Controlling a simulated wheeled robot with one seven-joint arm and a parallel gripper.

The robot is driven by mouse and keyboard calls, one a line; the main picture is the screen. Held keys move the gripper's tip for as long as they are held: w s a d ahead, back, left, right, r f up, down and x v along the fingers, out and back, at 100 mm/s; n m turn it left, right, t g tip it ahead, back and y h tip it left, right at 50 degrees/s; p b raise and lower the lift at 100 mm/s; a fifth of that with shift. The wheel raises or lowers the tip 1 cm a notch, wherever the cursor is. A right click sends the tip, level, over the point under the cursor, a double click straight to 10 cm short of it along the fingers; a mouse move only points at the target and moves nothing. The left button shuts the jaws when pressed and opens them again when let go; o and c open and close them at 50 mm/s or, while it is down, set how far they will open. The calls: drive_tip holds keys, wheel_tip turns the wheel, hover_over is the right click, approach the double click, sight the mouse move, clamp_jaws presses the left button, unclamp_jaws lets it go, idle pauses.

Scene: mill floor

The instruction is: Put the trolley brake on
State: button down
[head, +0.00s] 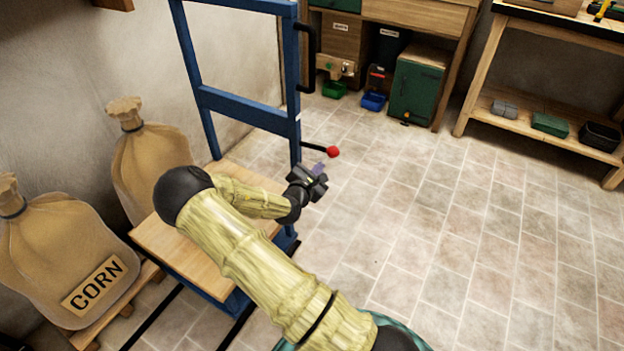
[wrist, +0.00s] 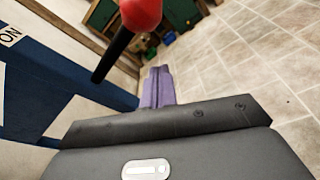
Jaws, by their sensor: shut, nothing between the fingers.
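The trolley (head: 245,112) has a blue upright frame and a wooden deck (head: 190,245). A black brake lever with a red knob (head: 333,151) sticks out to the right from its right post. In the wrist view the red knob (wrist: 140,14) is at the top, on its black rod (wrist: 112,55). A white label reading "ON" (wrist: 9,36) is on the blue post at the left. My gripper (head: 319,168) is shut and empty, just below the knob in the head view. Its purple fingers (wrist: 158,86) are together and appear apart from the lever.
Corn sacks (head: 75,255) stand left of the trolley by the wall. A workbench with a green cabinet (head: 417,88) and bins is at the back. A wooden shelf bench (head: 545,105) stands at the back right. The tiled floor (head: 470,230) to the right is clear.

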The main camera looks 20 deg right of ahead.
sight(318, 148)
drive_tip(key=shift+s+d+r+b, duration=0.15)
drive_tip(key=shift+d+r+b, duration=0.1)
drive_tip(key=shift+d+r, duration=0.45)
drive_tip(key=shift+s+d+r+b, duration=0.15)
drive_tip(key=shift+d+r, duration=0.25)
drive_tip(key=shift+r, duration=0.5)
drive_tip(key=shift+r, duration=0.1)
